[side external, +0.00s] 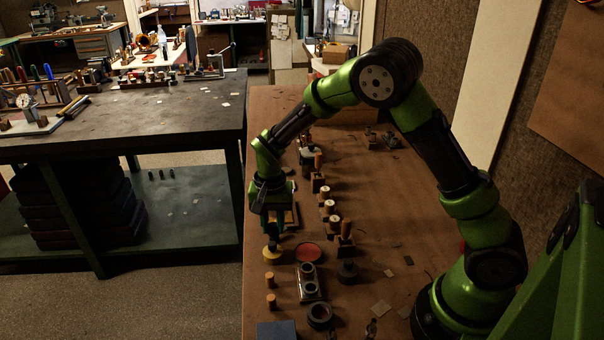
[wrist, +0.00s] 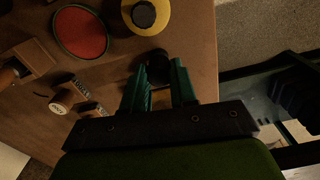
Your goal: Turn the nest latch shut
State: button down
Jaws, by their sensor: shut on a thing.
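My gripper (wrist: 159,68) points down at the near left edge of the brown bench in the side view (side external: 273,226). In the wrist view its two green fingers are apart, with a dark round piece (wrist: 154,60) between their tips. The gripper is shut on this piece, which is dim and partly hidden by the fingers. I cannot tell for sure that it is the nest latch, or how far it is turned. A yellow round piece with a black knob (wrist: 146,14) stands just beyond the fingers; it also shows in the side view (side external: 270,255).
A red round pad with a dark rim (wrist: 80,32) lies close by. Wooden-topped pegs and blocks (side external: 330,207) line the bench beside the arm. A blue block (side external: 276,330) lies at the near edge. The bench's right part is mostly clear, with a few scraps.

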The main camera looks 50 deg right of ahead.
aim_at(272, 224)
jog(key=n, duration=0.5)
jog(key=shift+n, duration=0.3)
jog(key=n, duration=0.4)
jog(key=shift+n, duration=0.3)
jog(key=c, duration=0.9)
grip_release()
notch_tip(272, 224, up, 17)
